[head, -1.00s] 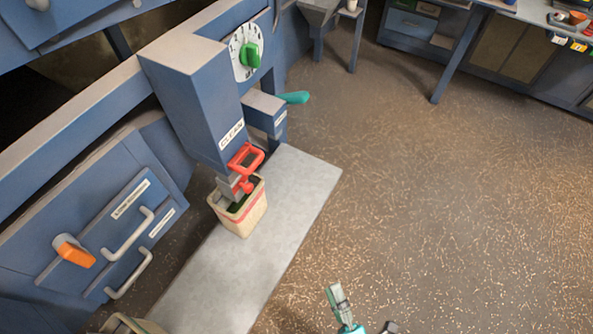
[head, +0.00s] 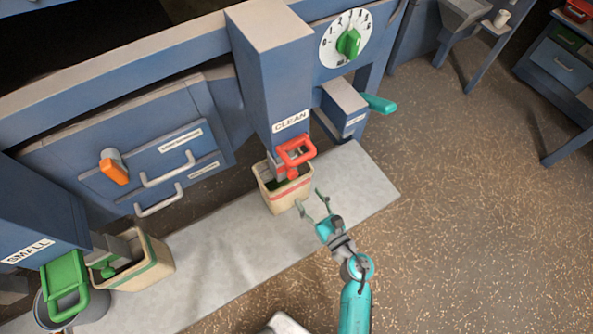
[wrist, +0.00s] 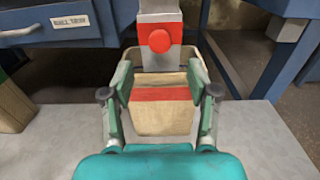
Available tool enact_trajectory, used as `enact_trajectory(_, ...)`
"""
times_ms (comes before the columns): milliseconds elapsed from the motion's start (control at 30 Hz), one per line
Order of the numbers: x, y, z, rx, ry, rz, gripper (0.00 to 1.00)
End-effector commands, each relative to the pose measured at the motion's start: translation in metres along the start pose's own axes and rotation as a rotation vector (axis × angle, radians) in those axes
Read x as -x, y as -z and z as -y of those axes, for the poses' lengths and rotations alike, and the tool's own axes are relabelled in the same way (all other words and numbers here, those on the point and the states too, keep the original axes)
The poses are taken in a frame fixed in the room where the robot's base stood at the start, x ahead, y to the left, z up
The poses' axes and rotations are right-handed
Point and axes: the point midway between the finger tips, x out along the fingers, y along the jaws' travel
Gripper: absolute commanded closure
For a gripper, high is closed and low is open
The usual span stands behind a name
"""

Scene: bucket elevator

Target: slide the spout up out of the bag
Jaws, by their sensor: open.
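The spout (head: 279,167) is a grey metal piece with a red handle (head: 297,151), under the blue chute marked CLEAN. Its lower end is inside the open top of a cream bag (head: 288,197) with a red stripe, and the bag hides that end. In the wrist view the spout (wrist: 159,58) shows a red block and round knob above the bag (wrist: 163,119). My gripper (head: 315,199) is open and empty, just in front of the bag on its right side. In the wrist view my gripper's fingers (wrist: 160,92) frame the bag's front; contact cannot be told.
The bag stands on a pale grey slab (head: 225,240). A second bag (head: 150,265) with a green stripe stands at the left, under the SMALL chute (head: 40,235). A teal lever (head: 379,103) juts out at the right. The floor (head: 470,230) at the right is clear.

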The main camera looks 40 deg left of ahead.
Motion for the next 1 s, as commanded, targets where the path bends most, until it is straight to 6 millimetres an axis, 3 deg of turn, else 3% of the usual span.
enact_trajectory(500,-0.083,-0.002,0.000,-0.003,0.000,0.002,0.41)
enact_trajectory(700,-0.096,-0.001,0.000,-0.004,0.000,0.002,0.41)
enact_trajectory(1000,-0.098,-0.001,0.000,-0.004,0.001,0.001,0.41)
